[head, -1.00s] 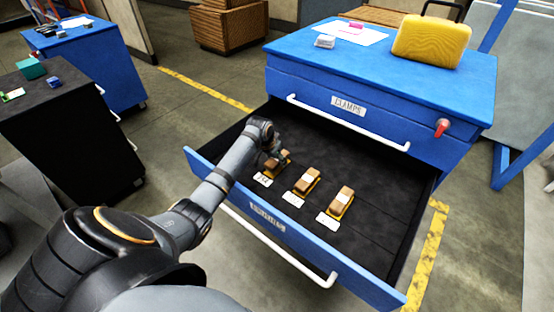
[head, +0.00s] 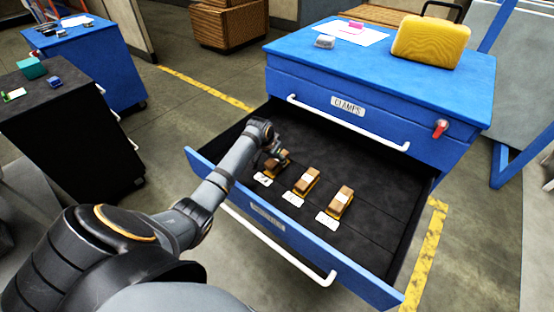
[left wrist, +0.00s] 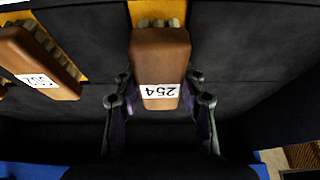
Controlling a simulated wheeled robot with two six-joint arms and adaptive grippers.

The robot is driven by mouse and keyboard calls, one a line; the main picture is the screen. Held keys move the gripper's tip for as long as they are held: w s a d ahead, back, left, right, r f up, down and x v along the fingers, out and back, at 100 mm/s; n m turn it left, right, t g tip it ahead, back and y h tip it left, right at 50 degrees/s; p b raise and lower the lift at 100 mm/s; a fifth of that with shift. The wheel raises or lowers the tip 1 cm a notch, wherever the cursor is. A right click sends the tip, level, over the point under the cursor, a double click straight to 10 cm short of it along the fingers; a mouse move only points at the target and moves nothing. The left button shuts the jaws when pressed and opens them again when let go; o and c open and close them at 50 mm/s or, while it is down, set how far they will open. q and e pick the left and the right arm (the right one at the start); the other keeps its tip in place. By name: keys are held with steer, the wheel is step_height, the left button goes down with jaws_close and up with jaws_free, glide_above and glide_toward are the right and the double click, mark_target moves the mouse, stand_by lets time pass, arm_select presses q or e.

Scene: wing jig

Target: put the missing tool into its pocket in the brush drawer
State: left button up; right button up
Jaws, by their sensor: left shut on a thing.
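The open drawer (head: 385,215) is dark-lined and holds three wooden brushes in a row, with a white card in front of each. My left gripper (head: 277,160) is down in the drawer at the leftmost brush (head: 284,155). In the left wrist view its fingers (left wrist: 160,105) are on both sides of that brush (left wrist: 160,55), whose label seems to read 254. Yellow shows under its bristles; I cannot tell how fully it is seated. The middle brush (head: 307,180) and the right brush (head: 341,202) sit on yellow-edged places. My right gripper is out of view.
The blue cabinet top (head: 300,45) carries a yellow case (head: 431,41) and papers. The CLAMPS drawer (head: 348,106) above is shut. The drawer's blue front (head: 225,185) and white handle (head: 280,248) are near my arm. The drawer's back right is bare.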

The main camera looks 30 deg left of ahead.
arm_select(q)
steer(key=shift+r+p, duration=0.1)
steer(key=shift+p, duration=0.35)
steer(key=shift+f, duration=0.55)
stand_by(0.6)
steer(key=o, duration=1.3)
steer(key=v, duration=1.2)
